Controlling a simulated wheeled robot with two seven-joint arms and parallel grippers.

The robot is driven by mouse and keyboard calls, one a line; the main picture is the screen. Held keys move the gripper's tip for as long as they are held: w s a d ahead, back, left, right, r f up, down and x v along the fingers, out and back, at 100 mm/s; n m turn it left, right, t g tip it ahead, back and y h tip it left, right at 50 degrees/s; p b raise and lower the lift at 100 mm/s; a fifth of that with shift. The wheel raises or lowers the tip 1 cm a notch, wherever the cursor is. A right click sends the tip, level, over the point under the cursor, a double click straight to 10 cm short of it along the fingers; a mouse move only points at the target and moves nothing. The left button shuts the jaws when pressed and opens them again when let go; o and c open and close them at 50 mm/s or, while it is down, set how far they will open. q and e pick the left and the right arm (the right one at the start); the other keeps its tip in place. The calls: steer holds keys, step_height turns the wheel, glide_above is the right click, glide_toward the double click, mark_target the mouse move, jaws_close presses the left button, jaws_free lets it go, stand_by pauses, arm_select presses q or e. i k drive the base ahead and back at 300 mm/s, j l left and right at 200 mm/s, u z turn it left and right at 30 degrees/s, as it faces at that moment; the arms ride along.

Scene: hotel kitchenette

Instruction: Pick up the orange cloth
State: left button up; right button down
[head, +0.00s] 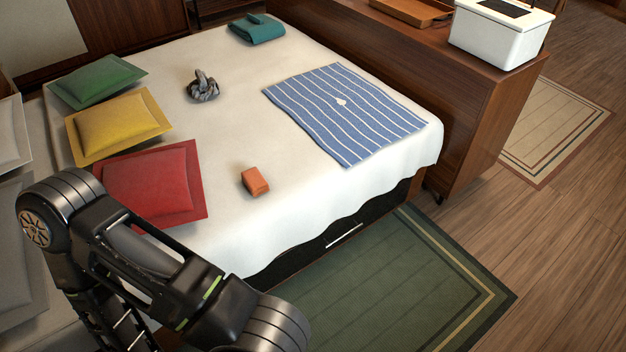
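A small folded orange cloth (255,181) lies on the white bed cover near the front of the bed, to the right of the red cushion. It looks like a compact block. Nothing touches it. One of my arms comes in at the lower left, in front of the bed. Its gripper is outside the picture, and my other gripper is not seen either.
Red (152,184), yellow (117,124) and green (97,80) cushions line the bed's left. A blue striped cloth (359,118), a grey crumpled cloth (203,88) and a teal folded cloth (257,29) lie on the bed. A green rug (400,290) covers the floor in front.

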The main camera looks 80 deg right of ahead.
mark_target(257, 185)
steer(key=z, duration=2.4)
steer(key=i+j, duration=0.45)
steer(key=j, duration=0.1)
